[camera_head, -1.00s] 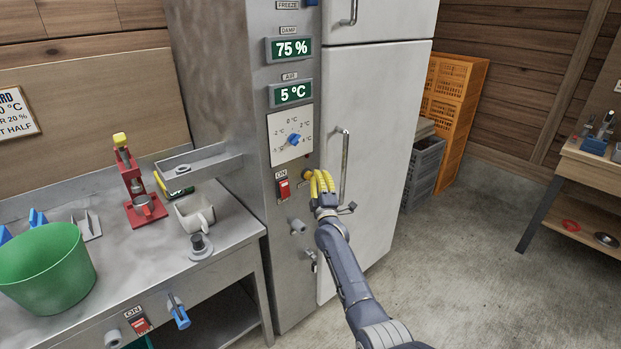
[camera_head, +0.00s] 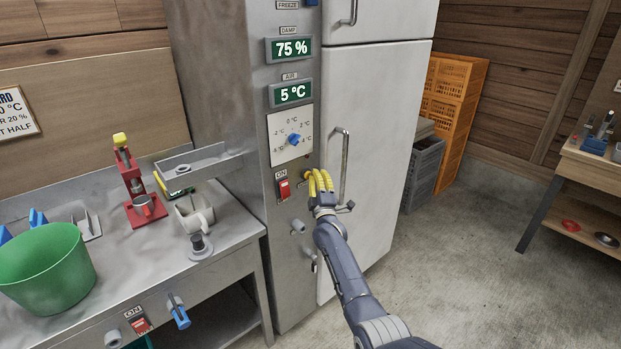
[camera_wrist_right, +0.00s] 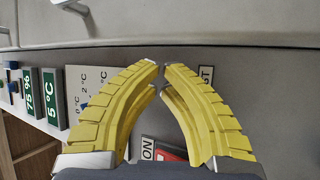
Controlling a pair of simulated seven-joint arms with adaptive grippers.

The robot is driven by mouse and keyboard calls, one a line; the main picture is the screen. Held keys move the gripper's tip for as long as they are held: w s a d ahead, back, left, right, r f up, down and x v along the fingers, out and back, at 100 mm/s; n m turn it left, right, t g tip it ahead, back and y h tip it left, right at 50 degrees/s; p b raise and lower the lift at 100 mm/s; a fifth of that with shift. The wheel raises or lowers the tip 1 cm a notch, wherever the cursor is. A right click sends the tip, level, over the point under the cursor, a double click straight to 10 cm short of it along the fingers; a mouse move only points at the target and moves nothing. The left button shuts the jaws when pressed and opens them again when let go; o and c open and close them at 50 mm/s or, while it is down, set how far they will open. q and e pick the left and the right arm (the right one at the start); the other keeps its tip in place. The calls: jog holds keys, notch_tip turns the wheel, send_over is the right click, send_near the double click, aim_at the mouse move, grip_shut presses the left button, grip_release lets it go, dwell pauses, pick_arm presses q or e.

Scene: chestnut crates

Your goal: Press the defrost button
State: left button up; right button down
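A small orange-yellow button (camera_head: 307,174) shows on the grey steel control column, beside the tall white door. I take it for the defrost button. A small label below it is partly covered. My right gripper (camera_head: 312,175) has its yellow fingers at this button, with the tips over or right beside it. In the right wrist view the fingertips (camera_wrist_right: 162,68) are together with nothing seen between them, close to the panel. They hide the button there, and a finger covers part of its label (camera_wrist_right: 207,74). I cannot tell whether the button is touched or pressed. My left gripper is out of view.
A red ON switch (camera_head: 284,189) sits just left of the fingers, a dial (camera_head: 294,140) above, and a door handle (camera_head: 344,165) close on the right. The displays (camera_head: 289,48) read 75 % and 5 °C. A steel bench (camera_head: 110,265) with a green bucket stands left.

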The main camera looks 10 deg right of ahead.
jog(key=shift+s, duration=0.1)
jog(key=shift+s+d, duration=0.4)
jog(key=shift+s, duration=0.25)
jog(key=s+d, duration=0.3)
jog(key=s, duration=0.2)
dwell(0.8)
jog(key=shift+s, duration=0.1)
dwell(0.4)
